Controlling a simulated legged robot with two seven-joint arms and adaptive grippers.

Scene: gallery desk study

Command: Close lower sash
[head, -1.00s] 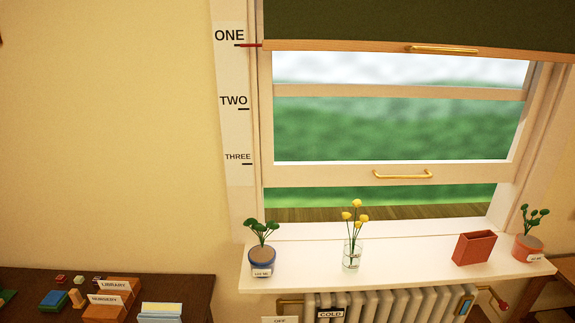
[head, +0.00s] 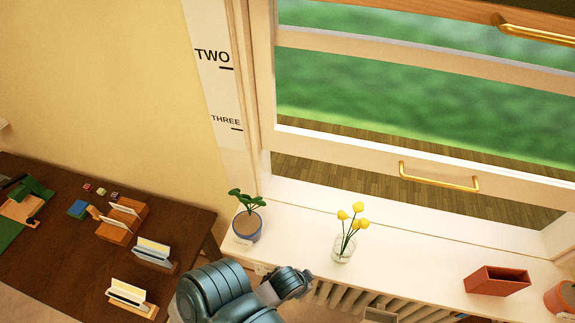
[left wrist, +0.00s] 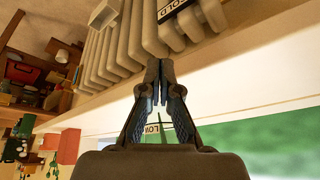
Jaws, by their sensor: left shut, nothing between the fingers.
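The lower sash (head: 340,152) is a cream window frame, raised, with an open gap between its bottom rail and the white sill. Its brass handle (head: 440,182) is fixed on that rail. My left gripper (head: 303,280) is at the bottom of the head view, by the sill's front edge, below and left of the handle and apart from it. In the left wrist view its fingers (left wrist: 160,68) are shut and empty, near the radiator. My right gripper is in neither view.
On the sill (head: 300,215) stand a blue potted plant (head: 247,227), a glass vase of yellow flowers (head: 344,249), a red box (head: 497,280) and a terracotta pot (head: 562,298). The radiator (head: 345,298) is below. A dark desk (head: 60,250) stands left.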

